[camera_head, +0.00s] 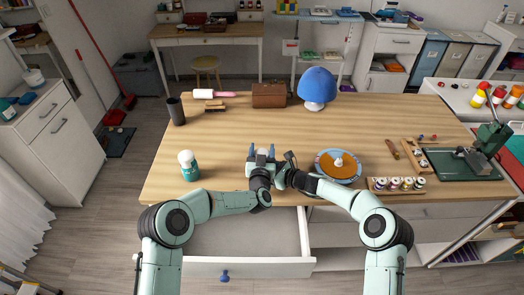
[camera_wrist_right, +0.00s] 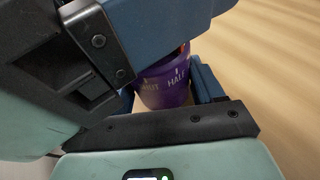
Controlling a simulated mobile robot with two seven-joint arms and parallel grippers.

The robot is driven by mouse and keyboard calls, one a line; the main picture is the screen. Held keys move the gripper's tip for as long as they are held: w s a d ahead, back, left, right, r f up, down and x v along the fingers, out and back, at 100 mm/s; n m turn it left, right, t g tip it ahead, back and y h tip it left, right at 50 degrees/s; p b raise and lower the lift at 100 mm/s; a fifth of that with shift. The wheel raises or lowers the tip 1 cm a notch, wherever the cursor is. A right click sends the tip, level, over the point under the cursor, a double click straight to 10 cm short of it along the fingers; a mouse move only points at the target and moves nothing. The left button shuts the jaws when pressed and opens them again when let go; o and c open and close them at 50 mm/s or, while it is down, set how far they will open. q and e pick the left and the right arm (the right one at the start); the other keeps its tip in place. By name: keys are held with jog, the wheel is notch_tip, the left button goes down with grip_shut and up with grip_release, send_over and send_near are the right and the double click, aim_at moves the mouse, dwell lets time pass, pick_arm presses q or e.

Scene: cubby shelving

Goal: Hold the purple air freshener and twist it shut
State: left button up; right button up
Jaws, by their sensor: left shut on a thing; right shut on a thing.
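The purple air freshener (camera_wrist_right: 165,84), with white lettering on its side, shows in the right wrist view between blue fingers. My right gripper (camera_wrist_right: 172,92) is shut on it. My left gripper (camera_head: 262,154) is also shut on it, and its dark link and blue finger cover the upper part in the wrist view. In the head view the two grippers meet near the front edge of the wooden table (camera_head: 225,133), and they hide the air freshener there. How far its top is turned cannot be seen.
A teal bottle with a white top (camera_head: 188,165) stands left of the grippers. A round orange-and-blue tray (camera_head: 325,172) lies to the right, with a rack of small jars (camera_head: 396,185) beyond. An open drawer (camera_head: 245,265) juts out below my arms. The table's middle is clear.

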pick_arm(q)
jog(key=shift+r+h, duration=0.1)
jog(key=shift+h, duration=0.2)
jog(key=shift+m+h, duration=1.1)
jog(key=shift+h, duration=0.1)
jog(key=m+g+h, duration=0.1)
jog(key=m+h, duration=0.1)
jog(key=m+g+h, duration=0.2)
jog(key=h, duration=0.1)
jog(key=m+g+h, duration=0.1)
jog(key=h, duration=0.2)
jog(key=shift+s+d+m+g, duration=0.1)
jog(key=shift+d+m+g, duration=0.2)
jog(key=shift+d+m, duration=0.1)
jog(key=shift+s+d+r+m+g+h, duration=0.1)
jog(key=shift+m+g+h, duration=0.9)
jog(key=shift+g, duration=0.15)
jog(key=shift+s+d+m+g+h, duration=0.1)
jog(key=shift+m+g+h, duration=0.85)
jog(key=shift+g, duration=0.2)
jog(key=shift+s+d+m+g+h, duration=0.1)
jog(key=shift+m+g+h, duration=0.15)
jog(key=shift+g, duration=0.35)
jog(key=shift+s+d, duration=0.15)
jog(key=o, duration=1)
jog(key=shift+a, duration=0.2)
